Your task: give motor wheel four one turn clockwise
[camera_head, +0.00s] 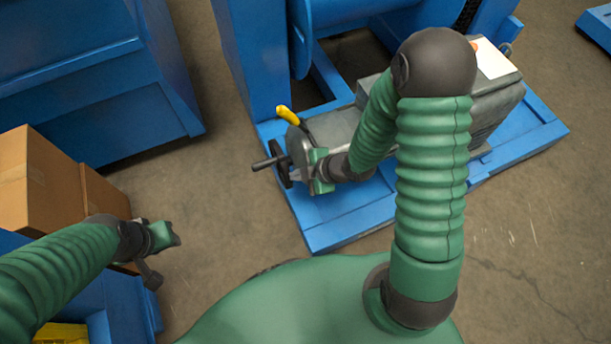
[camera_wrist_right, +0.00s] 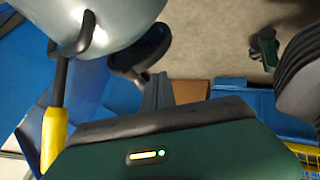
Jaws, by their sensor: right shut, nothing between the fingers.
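The motor wheel (camera_head: 279,164) is a dark hand wheel with a crank handle (camera_head: 262,163) pointing left, at the left end of the grey motor (camera_head: 335,128). In the right wrist view, a dark round part with a knob (camera_wrist_right: 145,52), probably the wheel, shows beyond the gripper. My right gripper (camera_head: 308,172) is shut with nothing in it, just right of the wheel; whether it touches cannot be told. No number on the wheel is readable. My left gripper (camera_head: 164,236) hangs far off at the left; its jaw opening is unclear.
A yellow-handled lever (camera_head: 287,115) rises beside the wheel; it also shows in the right wrist view (camera_wrist_right: 53,140). The motor sits on a blue frame (camera_head: 335,225). Cardboard boxes (camera_head: 50,185) stand at left. Open floor (camera_head: 225,215) lies between the boxes and frame.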

